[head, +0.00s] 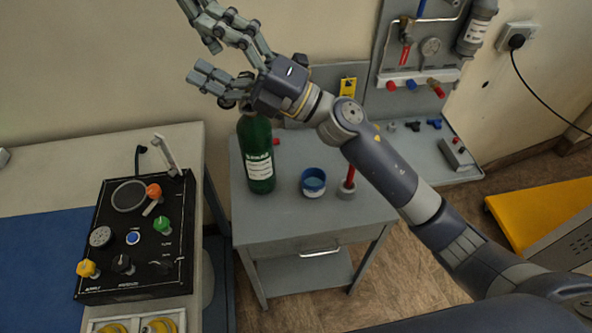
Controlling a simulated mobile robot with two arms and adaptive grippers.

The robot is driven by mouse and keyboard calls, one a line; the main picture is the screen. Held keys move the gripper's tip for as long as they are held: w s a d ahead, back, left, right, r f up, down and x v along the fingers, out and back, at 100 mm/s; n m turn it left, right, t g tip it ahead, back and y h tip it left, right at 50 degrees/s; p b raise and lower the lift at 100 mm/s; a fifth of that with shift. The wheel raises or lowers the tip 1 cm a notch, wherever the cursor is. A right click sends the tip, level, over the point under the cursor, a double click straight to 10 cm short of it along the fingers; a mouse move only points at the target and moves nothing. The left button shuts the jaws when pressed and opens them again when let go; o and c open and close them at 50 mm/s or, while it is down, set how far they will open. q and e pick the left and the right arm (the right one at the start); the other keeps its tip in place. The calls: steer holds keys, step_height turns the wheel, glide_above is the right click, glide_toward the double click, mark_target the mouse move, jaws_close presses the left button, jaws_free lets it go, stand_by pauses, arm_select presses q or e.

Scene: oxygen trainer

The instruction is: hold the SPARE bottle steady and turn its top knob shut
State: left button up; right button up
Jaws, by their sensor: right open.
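A green bottle (257,140) with a white label (259,168) stands upright on the small grey table (280,215). The label's lettering is too small to read for sure. My right gripper (196,42) is open, with its fingers spread to the left, above and beside the bottle's top. Its palm and wrist cover the top of the bottle, so the knob is hidden. I see nothing between the fingers, and I cannot tell whether the gripper touches the bottle. My left gripper is not in view.
A blue-rimmed cup (313,182) and a red-handled tool in a round holder (346,191) stand right of the bottle. A black control panel (135,240) lies on the left bench. My right arm crosses above the table's right side.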

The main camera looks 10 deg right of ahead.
step_height(320, 180, down, 16)
steer(key=s+a+n+h, duration=0.1)
steer(key=s+a+h, duration=0.1)
steer(key=a, duration=0.1)
steer(key=n+t+h, duration=0.4)
steer(key=n+h, duration=0.3)
steer(key=n, duration=0.3)
glide_toward(270, 157)
steer(key=x, duration=1.3)
steer(key=shift+c, duration=0.5)
